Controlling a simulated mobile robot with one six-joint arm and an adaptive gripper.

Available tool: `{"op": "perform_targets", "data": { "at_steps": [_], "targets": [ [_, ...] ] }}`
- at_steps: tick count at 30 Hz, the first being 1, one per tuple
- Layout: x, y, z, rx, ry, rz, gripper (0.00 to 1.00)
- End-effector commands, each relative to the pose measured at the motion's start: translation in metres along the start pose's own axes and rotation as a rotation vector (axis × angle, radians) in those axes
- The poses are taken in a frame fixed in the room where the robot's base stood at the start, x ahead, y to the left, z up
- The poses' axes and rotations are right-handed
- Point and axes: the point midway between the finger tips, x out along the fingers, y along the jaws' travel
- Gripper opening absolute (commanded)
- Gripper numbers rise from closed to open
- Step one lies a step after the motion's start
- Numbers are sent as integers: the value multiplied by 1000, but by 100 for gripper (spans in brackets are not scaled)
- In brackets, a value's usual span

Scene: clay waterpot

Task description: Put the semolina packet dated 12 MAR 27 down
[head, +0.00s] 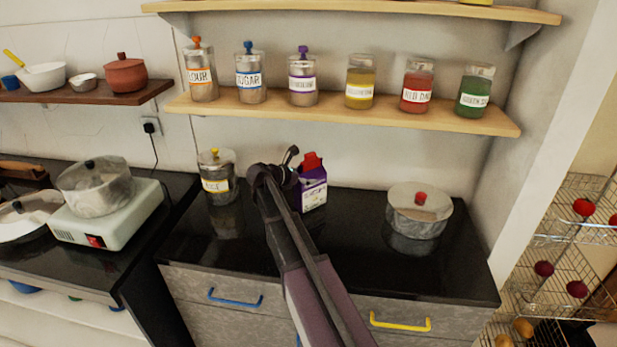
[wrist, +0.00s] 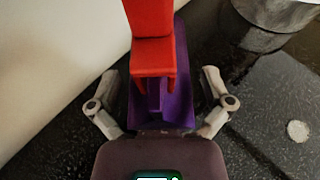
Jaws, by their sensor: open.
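The purple packet (head: 313,190) with a red clip (head: 311,162) on top appears to stand upright on the black counter (head: 360,260), near the back wall. Its date is not readable. My gripper (head: 276,178) is at the packet's left side in the head view and partly covers it. In the wrist view, the purple packet (wrist: 181,85) and red clip (wrist: 152,50) lie between my two spread fingers (wrist: 160,95). Gaps show on both sides, and neither finger visibly touches the packet.
A yellow-knobbed jar (head: 219,178) stands left of the packet, and a lidded pot (head: 419,211) to the right. A shelf (head: 340,113) with several labelled jars hangs above. A pale disc (wrist: 298,132) lies on the counter. The counter front is clear apart from my arm above it.

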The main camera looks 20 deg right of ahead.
Motion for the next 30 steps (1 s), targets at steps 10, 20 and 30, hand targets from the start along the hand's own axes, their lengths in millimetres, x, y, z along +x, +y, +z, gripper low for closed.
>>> {"op": "perform_targets", "data": {
  "at_steps": [10,20,30],
  "targets": [
    [-12,0,4,-1,0,2,100],
    [-61,0,5,-2,0,3,100],
    [-110,0,4,-1,0,2,100]
  ]
}}
